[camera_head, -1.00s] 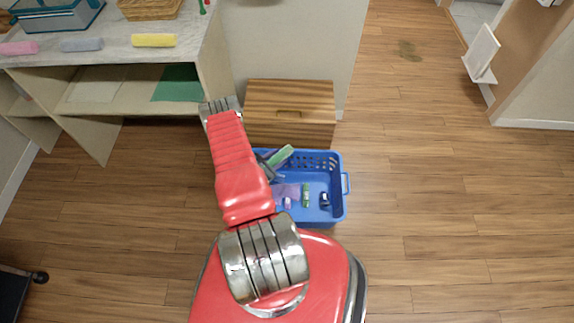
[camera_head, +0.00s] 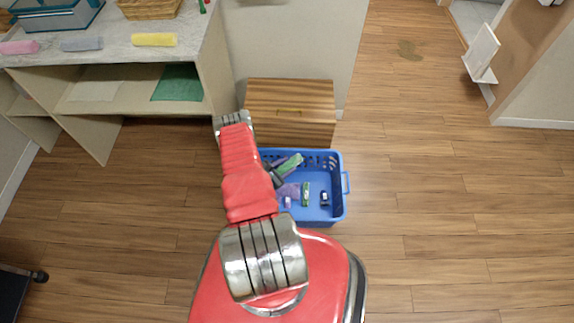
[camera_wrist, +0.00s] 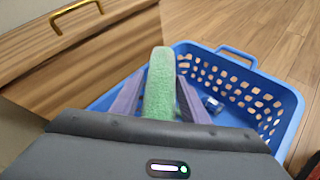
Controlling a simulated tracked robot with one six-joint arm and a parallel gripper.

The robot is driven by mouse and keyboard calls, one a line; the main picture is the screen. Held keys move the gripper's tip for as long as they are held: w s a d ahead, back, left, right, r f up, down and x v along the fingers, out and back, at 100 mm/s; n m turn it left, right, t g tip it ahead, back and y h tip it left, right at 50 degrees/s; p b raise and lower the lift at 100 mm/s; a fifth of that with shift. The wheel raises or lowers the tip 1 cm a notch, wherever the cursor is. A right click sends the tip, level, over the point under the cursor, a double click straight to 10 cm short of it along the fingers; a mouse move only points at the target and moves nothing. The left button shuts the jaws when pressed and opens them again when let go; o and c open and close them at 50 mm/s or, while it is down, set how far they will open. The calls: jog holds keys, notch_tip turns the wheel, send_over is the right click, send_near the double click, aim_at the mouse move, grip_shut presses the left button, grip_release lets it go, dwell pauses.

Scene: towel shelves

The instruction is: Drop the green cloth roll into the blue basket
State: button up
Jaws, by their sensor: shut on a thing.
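The green cloth roll (camera_wrist: 160,85) stands out between the two purple-grey fingers of my gripper (camera_wrist: 160,100) in the wrist view. My gripper is shut on it. In the head view the roll (camera_head: 290,164) shows at the far left part of the blue basket (camera_head: 335,160), with my gripper (camera_head: 277,172) partly hidden by my red arm. The roll is over the basket opening; its height above the basket floor is hard to tell. The basket also fills the right of the wrist view (camera_wrist: 285,100).
A wooden box with a handle (camera_head: 290,95) stands right behind the basket. A shelf unit (camera_head: 110,55) at the left holds pink, grey and yellow rolls (camera_head: 154,39), and a dark green cloth (camera_head: 178,84) below.

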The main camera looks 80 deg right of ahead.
aim_at(287, 170)
jog(key=shift+f, duration=1.85)
jog(key=o, duration=1.2)
jog(key=shift+c, duration=0.2)
jog(key=v, duration=1.3)
jog(key=shift+w+a+r, duration=0.15)
jog(key=shift+a+r, duration=0.05)
jog(key=shift+a, duration=0.1)
